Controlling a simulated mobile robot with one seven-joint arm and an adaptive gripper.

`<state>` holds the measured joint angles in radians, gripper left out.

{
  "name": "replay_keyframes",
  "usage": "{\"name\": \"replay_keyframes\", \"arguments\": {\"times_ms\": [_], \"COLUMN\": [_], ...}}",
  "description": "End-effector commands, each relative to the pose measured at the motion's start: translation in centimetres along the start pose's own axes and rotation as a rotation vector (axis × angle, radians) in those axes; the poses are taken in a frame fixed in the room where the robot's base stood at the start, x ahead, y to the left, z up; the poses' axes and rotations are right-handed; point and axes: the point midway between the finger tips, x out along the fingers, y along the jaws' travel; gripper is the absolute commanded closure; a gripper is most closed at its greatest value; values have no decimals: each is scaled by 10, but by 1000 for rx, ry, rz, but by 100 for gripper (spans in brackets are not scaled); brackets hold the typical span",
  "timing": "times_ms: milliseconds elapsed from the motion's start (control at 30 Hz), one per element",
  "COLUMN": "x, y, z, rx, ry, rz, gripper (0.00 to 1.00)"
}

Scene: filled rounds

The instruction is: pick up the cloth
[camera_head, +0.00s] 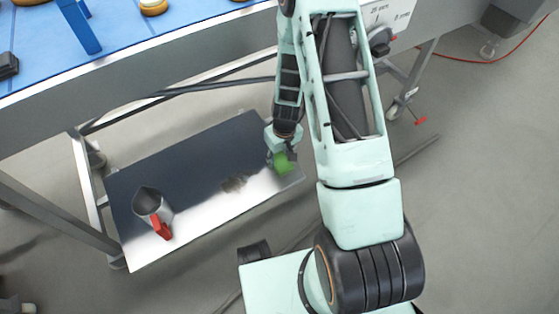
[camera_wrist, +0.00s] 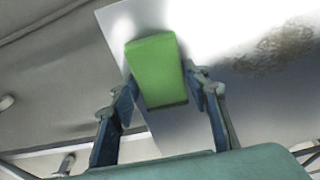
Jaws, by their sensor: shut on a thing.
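The cloth (camera_head: 286,165) is a small, plain green, block-like piece at the right end of the lower metal shelf. It also shows in the wrist view (camera_wrist: 155,62), between the two fingers near the shelf's edge. My gripper (camera_head: 281,151) is shut on the cloth, with one finger on each side of it in the wrist view. I cannot tell whether the cloth touches the shelf or hangs just above it.
The lower shelf (camera_head: 205,215) has a brown smudge (camera_head: 235,183) and a grey metal cup with a red part (camera_head: 150,205). A blue-topped table (camera_head: 130,40) stands above it. A table leg (camera_head: 85,180) is at left. Grey floor (camera_head: 490,220) is clear at right.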

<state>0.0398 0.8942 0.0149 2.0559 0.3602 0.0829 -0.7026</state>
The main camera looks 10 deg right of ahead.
Motion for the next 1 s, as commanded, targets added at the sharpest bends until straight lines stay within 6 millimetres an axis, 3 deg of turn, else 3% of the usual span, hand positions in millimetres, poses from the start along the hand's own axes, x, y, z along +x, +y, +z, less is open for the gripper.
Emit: {"name": "replay_keyframes", "arguments": {"times_ms": [367, 567, 833, 1000], "x": [-7, -34, -98, -116], "y": [0, 0, -49, -89], "z": [-1, -5, 4, 17], "rx": [-1, -1, -8, -8], "ry": [1, 2, 2, 0], "rz": [0, 1, 0, 0], "gripper": [81, 81, 81, 81]}}
